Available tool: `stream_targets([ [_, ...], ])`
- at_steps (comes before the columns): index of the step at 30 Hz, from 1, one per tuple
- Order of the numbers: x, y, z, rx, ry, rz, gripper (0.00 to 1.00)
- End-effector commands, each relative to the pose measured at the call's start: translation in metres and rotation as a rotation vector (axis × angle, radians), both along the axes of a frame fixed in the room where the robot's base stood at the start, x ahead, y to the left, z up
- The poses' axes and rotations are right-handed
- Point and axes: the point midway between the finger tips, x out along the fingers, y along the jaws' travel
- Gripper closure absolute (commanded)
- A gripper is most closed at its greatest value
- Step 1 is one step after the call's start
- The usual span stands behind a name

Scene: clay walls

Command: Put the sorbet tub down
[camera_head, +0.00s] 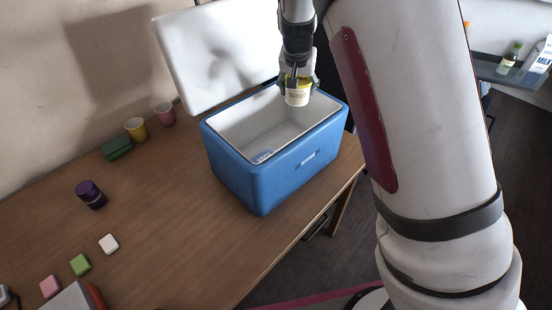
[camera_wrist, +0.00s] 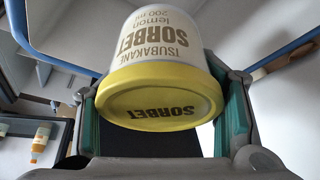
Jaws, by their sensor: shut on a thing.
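The sorbet tub (camera_head: 297,97) is a small white tub with a yellow lid, held above the far right part of the open blue cooler box (camera_head: 258,182). In the wrist view the tub (camera_wrist: 165,55) shows "SORBET" on its side and on its yellow lid. My gripper (camera_head: 297,84) is shut on the tub, with a finger pad on each side; the pads also show in the wrist view (camera_wrist: 160,110). The cooler's white lid (camera_head: 215,55) stands open behind it. The cooler's inside is white, with a small blue-and-white item (camera_head: 262,156) low in it.
On the wooden table (camera_head: 165,210) left of the cooler are a green box (camera_head: 117,148), yellow cup (camera_head: 135,129), pink cup (camera_head: 165,113), dark purple jar (camera_head: 91,194) and small coloured blocks (camera_head: 80,264). A shelf (camera_head: 500,74) with bottles and a milk carton (camera_head: 543,55) is at far right.

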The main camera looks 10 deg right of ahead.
Motion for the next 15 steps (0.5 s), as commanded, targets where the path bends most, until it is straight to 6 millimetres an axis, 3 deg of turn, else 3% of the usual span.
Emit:
stream_targets([
  [6, 0.001, 0.0, -0.049, 0.0, 0.002, 0.001, 0.75],
  [15, 0.001, -0.001, -0.09, -0.001, 0.0, 0.0, 0.75],
])
